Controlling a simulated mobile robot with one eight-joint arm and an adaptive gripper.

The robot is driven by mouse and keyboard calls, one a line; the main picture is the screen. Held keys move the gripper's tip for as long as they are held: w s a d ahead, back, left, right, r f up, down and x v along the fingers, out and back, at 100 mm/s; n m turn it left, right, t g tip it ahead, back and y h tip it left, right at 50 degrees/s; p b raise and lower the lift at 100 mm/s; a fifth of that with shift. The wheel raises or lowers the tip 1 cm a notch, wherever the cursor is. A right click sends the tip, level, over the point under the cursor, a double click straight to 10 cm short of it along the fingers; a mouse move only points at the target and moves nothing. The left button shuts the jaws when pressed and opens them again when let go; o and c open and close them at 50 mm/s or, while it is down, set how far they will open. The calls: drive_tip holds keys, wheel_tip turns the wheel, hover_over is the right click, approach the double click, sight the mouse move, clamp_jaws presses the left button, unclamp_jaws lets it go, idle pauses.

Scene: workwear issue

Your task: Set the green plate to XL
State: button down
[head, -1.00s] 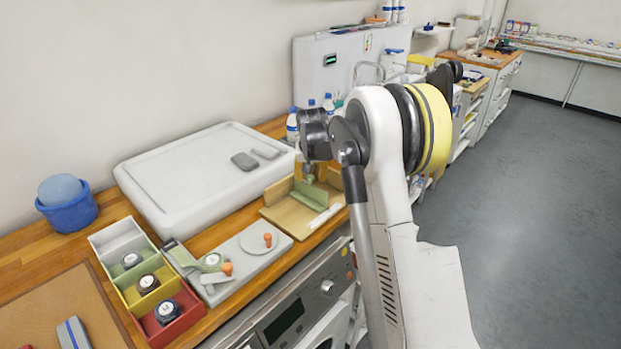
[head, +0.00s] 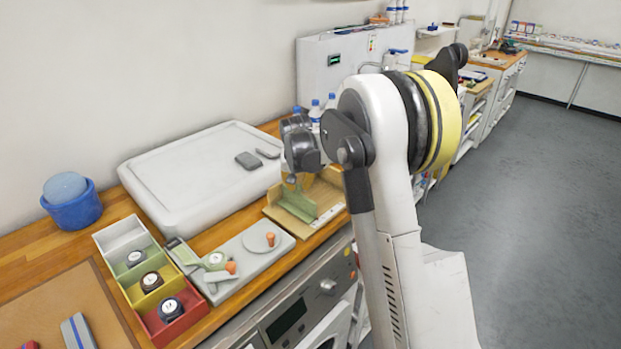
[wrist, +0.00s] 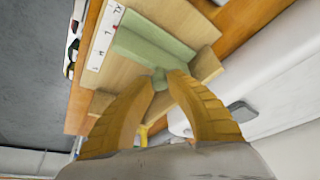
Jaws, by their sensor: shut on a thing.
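The green plate (head: 297,205) stands on a wooden board (head: 272,211), near the board's left part in the head view. In the wrist view the green plate (wrist: 150,47) lies across the board, its end beside a white strip (wrist: 105,35) with size letters. XL is at the strip's top end, with L and M further down. A small red mark sits between XL and L, close to the plate's end. My gripper (wrist: 160,80) has its yellow fingers shut on the plate's small green grip. In the head view my gripper (head: 292,183) is partly hidden by my wrist.
A grey panel (head: 240,268) with knobs and several coloured bins (head: 125,240) stand left of the board. Grey blocks lie on that box. A blue tub (head: 72,210) stands further left. The floor at right is clear.

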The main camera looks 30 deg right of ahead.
drive_tip(key=a, duration=0.1)
drive_tip(key=s+a, duration=0.1)
drive_tip(key=shift+a, duration=0.3)
drive_tip(key=c, duration=1.2)
unclamp_jaws()
drive_tip(key=shift+w+f, duration=0.1)
drive_tip(key=shift+w, duration=0.05)
drive_tip(key=v, duration=1.2)
